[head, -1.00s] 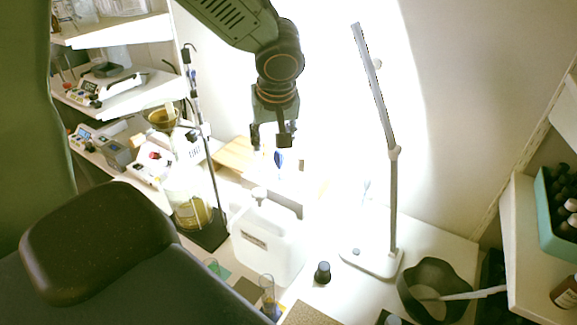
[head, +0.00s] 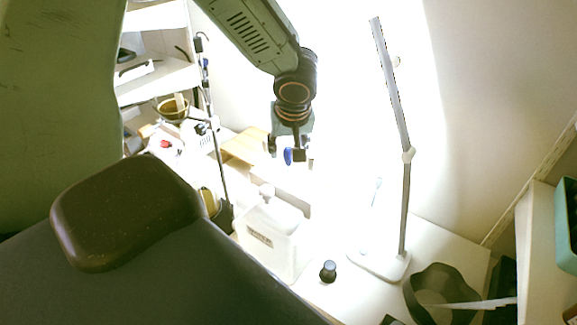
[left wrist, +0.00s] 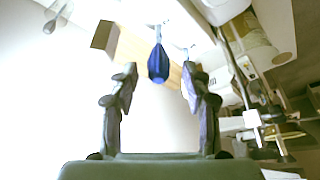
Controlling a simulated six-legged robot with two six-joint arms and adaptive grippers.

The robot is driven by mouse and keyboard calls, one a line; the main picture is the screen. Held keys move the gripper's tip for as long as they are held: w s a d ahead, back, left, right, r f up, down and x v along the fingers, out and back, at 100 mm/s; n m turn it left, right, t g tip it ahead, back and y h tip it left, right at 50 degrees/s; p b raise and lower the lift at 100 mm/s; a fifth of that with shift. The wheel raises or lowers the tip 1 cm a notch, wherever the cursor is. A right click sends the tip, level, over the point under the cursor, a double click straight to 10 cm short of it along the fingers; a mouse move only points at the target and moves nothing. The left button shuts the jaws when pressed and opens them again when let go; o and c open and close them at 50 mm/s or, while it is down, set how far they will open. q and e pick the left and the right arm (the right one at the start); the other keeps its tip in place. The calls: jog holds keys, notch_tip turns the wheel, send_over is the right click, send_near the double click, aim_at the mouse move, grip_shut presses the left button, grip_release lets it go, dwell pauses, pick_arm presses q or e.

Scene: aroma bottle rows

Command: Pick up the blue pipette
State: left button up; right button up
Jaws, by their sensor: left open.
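The blue pipette shows its blue bulb (head: 288,156) in the head view, right at my left gripper (head: 290,150). In the left wrist view the blue bulb (left wrist: 158,64) is between and a little beyond the two fingertips of my left gripper (left wrist: 158,82). The fingers are apart and there is a gap on both sides of the bulb. My right gripper is in neither view.
A white jerrycan (head: 272,238) stands below my left gripper. A lamp (head: 394,110) rises to its right. A clamp stand (head: 213,130) is to its left. A black-capped bottle (head: 328,271) and a dark bowl (head: 440,292) stand on the front table.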

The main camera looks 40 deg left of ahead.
pick_arm(q)
jog(key=shift+w+f, duration=0.1)
jog(key=shift+f, duration=0.55)
jog(key=shift+w+a+f, duration=0.15)
jog(key=shift+a+f, duration=0.05)
jog(key=shift+a, duration=0.05)
jog(key=shift+c, duration=0.5)
jog(key=shift+d+r, duration=0.15)
jog(key=shift+d, duration=0.05)
jog(key=c, duration=0.6)
